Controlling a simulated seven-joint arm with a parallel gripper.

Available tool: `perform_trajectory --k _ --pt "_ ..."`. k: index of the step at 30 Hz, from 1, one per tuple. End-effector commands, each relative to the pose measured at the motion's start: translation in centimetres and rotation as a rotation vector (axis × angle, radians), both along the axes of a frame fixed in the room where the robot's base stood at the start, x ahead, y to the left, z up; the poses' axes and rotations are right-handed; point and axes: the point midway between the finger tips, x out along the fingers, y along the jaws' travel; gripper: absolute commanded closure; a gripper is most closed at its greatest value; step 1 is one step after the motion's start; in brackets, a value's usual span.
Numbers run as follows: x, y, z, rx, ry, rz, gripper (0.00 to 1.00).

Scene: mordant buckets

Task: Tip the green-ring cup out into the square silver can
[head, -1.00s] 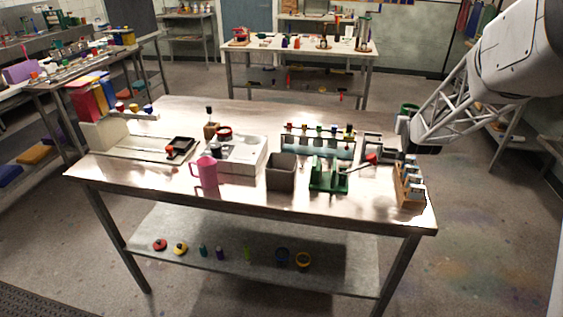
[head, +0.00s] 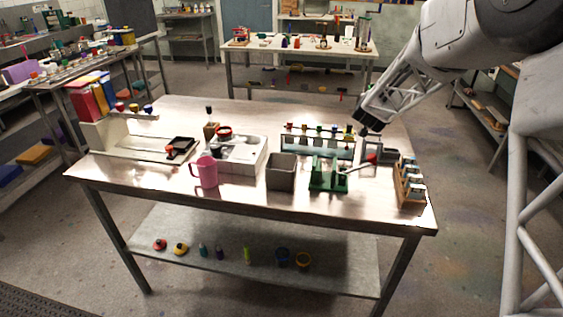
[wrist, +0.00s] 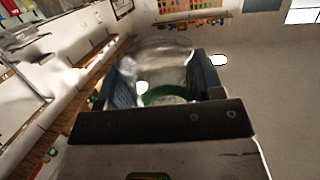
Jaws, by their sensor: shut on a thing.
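The square silver can (head: 281,173) stands upright on the metal table, front of centre, with its open top facing up. My gripper (head: 364,124) is above the table's right side, right of and behind the can, well apart from it. In the wrist view, my gripper (wrist: 163,84) is shut on the green-ring cup (wrist: 165,62), a clear cup with a green band low between the dark fingers. The cup is not clearly visible in the head view. Its contents and exact tilt cannot be told.
A pink jug (head: 206,172) stands left of the can. A green stand with a lever (head: 327,174) is close on its right. A rack of coloured-top tubes (head: 318,143) stands behind, and a wooden rack (head: 408,182) sits at the right edge.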

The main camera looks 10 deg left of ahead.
Motion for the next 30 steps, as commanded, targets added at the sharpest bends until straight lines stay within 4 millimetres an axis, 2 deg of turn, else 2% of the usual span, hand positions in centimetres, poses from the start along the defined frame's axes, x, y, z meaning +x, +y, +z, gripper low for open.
perform_trajectory --k 16,30 --pt "1.1 6.8 1.0 0.003 -0.002 -0.144 0.67" --pt "0.4 14.0 0.5 0.003 0.002 -0.328 0.67"
